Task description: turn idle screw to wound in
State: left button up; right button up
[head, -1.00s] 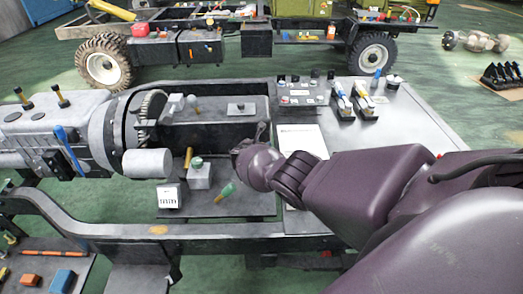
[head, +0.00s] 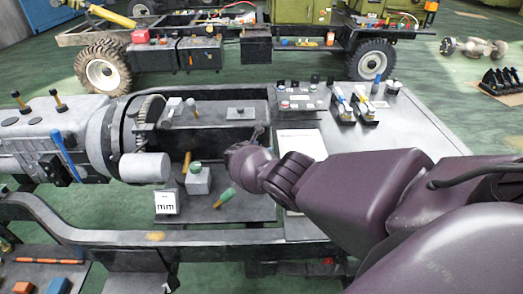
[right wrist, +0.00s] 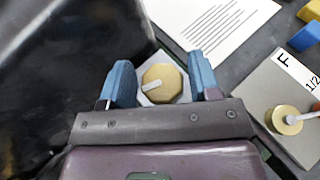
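A round brass knob (right wrist: 161,82) with a pale pointer sits on a light angular base in the right wrist view; it looks like the idle screw, but I see no label on it. The pointer lies towards the lower left. My right gripper (right wrist: 160,72) is open, with one blue finger on each side of the knob; I cannot tell whether either finger touches it. In the head view my right gripper (head: 245,146) is over the right part of the chassis bench, and the knob is hidden there. My left gripper is out of view.
A second brass knob (right wrist: 287,120) sits on a plate marked F and 1/2, right of my gripper. A white sheet (head: 302,144) lies beside my wrist. A dark block (right wrist: 60,70) fills the wrist view's left.

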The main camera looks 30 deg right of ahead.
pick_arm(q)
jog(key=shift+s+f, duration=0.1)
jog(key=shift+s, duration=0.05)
pick_arm(e)
jog(key=shift+o, duration=0.7)
jog(key=shift+s+a+r+p, duration=0.15)
jog(key=shift+a+r+p, duration=0.1)
jog(key=shift+a+p, duration=0.2)
pick_arm(q)
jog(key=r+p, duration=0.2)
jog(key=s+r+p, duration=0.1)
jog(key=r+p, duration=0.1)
jog(key=p, duration=0.1)
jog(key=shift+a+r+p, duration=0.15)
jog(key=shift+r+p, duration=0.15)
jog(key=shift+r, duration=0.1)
pick_arm(e)
jog(key=v, duration=1)
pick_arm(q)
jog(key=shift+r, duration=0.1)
pick_arm(e)
jog(key=shift+d, duration=0.15)
